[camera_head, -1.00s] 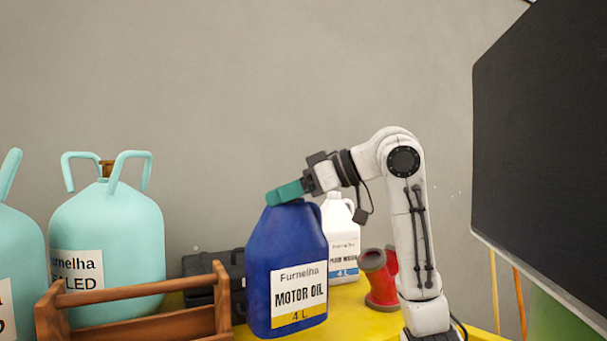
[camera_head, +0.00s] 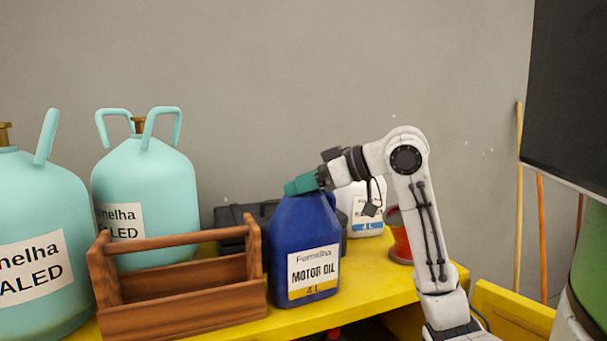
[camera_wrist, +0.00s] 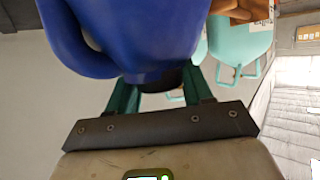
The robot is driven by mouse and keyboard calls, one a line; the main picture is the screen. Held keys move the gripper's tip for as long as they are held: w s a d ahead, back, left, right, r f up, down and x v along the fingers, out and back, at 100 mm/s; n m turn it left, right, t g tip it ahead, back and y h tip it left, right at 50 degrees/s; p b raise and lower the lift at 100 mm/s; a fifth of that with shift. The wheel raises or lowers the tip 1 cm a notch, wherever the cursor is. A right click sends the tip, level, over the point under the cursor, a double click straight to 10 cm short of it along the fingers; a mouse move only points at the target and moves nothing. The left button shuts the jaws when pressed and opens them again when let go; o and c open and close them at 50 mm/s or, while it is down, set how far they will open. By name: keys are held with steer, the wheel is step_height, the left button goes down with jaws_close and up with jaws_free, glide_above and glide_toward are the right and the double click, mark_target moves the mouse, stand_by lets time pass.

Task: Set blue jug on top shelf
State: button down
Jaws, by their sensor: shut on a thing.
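The blue jug (camera_head: 303,240), labelled motor oil, is upright at the front of the yellow shelf top (camera_head: 375,285), just right of a wooden tool caddy. Whether its base touches the yellow surface I cannot tell. My gripper (camera_head: 302,185), with green fingers, is shut on the top of the jug at its cap. In the wrist view the jug (camera_wrist: 135,30) fills the upper middle, with its dark cap between the green fingers of my gripper (camera_wrist: 160,85). The jug's far side is hidden.
The wooden caddy (camera_head: 180,300) stands close left of the jug. Turquoise tanks (camera_head: 145,190) stand farther left. A black case (camera_head: 232,225), a white jug (camera_head: 365,205) and a red part (camera_head: 400,238) sit behind. A dark panel (camera_head: 570,90) is at the right.

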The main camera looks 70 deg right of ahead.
steer(key=shift+c, duration=2.3)
jaws_free()
steer(key=shift+f, duration=0.1)
